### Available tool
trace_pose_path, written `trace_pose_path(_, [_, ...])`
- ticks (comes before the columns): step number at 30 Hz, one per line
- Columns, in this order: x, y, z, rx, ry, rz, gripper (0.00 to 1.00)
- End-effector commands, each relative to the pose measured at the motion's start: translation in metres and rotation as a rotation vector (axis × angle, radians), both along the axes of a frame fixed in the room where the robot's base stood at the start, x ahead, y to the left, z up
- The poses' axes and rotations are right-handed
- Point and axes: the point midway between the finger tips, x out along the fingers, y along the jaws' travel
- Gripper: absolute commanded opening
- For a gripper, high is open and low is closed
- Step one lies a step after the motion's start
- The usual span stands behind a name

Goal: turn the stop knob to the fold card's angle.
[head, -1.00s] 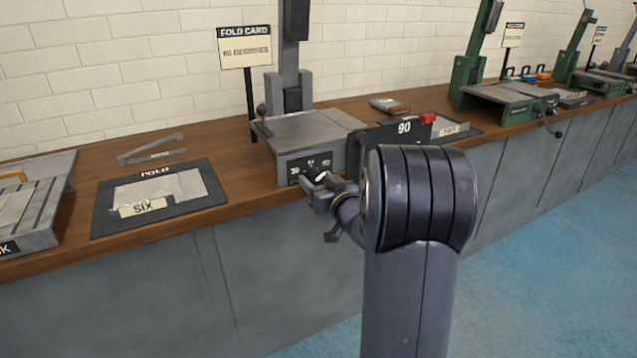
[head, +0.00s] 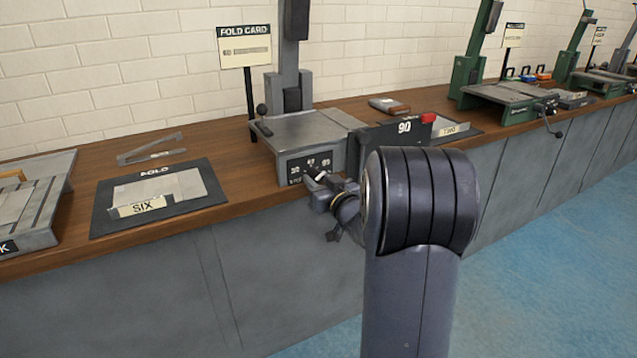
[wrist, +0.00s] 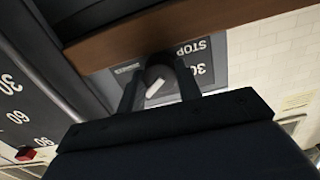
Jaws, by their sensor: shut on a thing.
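The stop knob (wrist: 157,78) is dark and round with a white pointer line, in the wrist view. It sits on the grey STOP panel (wrist: 212,58), which shows upside down with a 30 beside the knob. My gripper (wrist: 160,88) is shut on the knob, one finger on each side. The white line slants between the fingers. In the head view my gripper (head: 318,178) is at the front of the grey folding machine (head: 305,132), partly covering the panel's angle labels. The fold card (head: 245,47) stands behind the machine; its line of small print is too blurred to read surely.
A dark plate marked 90 (head: 404,128) with a red marker (head: 428,118) stands right of the machine. A grey slotted block (head: 35,205) is at far left. Green machines stand farther right.

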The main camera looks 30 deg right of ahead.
Motion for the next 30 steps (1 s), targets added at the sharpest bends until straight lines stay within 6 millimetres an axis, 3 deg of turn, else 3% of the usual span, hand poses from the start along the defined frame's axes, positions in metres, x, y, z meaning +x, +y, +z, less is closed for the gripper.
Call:
trace_pose_path(9, [-0.0001,-0.0001,-0.0025,-0.286,-0.011,0.0,0.1])
trace_pose_path(20, [-0.0001,-0.0003,-0.0004,-0.32,-0.01,0.0,0.1])
trace_pose_path(21, [-0.0001,-0.0003,-0.0004,-0.32,-0.01,0.0,0.34])
trace_pose_path(28, [0.0,-0.0003,-0.0003,-0.319,-0.011,0.0,0.53])
trace_pose_path(30, [0.0,-0.0003,-0.0003,-0.319,-0.011,0.0,0.55])
